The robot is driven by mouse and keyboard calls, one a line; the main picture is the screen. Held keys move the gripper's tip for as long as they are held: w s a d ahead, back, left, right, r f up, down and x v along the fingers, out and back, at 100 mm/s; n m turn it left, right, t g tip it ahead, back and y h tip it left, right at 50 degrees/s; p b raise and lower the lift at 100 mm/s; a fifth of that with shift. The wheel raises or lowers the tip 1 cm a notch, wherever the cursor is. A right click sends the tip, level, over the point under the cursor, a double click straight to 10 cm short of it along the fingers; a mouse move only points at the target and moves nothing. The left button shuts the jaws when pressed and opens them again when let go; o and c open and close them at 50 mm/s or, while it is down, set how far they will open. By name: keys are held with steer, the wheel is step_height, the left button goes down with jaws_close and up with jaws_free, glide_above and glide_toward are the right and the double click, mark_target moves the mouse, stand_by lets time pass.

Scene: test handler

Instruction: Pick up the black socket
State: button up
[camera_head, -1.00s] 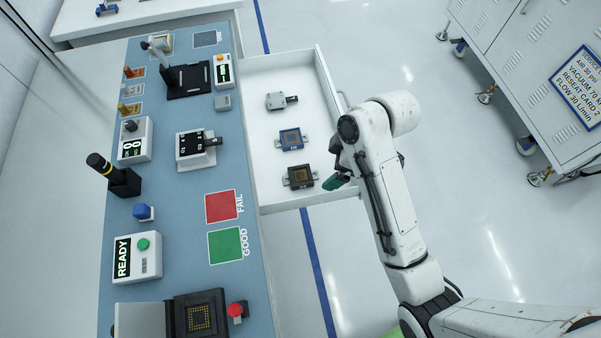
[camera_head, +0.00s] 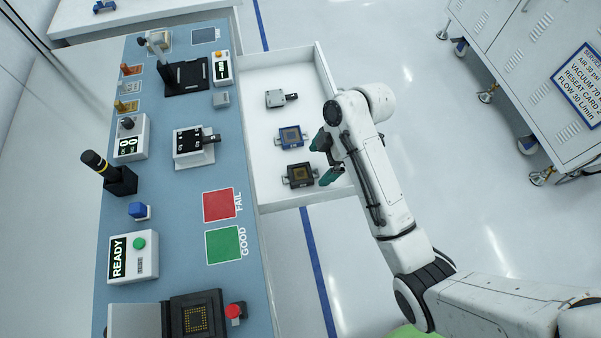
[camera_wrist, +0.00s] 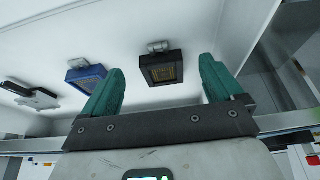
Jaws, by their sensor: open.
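The black socket (camera_head: 297,174) lies in the open white drawer, nearest its front end in the head view. In the wrist view the black socket (camera_wrist: 162,69) shows beyond and between the two green fingers. My gripper (camera_head: 326,159) is just right of the socket in the head view, with its fingers spread and nothing between them. In the wrist view my gripper (camera_wrist: 160,92) is open and apart from the socket.
A blue socket (camera_head: 290,137) and a grey part (camera_head: 280,98) lie in the same drawer (camera_head: 268,192). The drawer's side walls stand around them. The blue bench (camera_head: 185,190) with several devices is to the left. A white cabinet (camera_head: 530,60) stands at the right.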

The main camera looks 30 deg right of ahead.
mark_target(312, 172)
steer(key=shift+x, duration=1.85)
steer(key=shift+a+r, duration=0.1)
steer(key=c, duration=1.2)
steer(key=shift+r, duration=0.1)
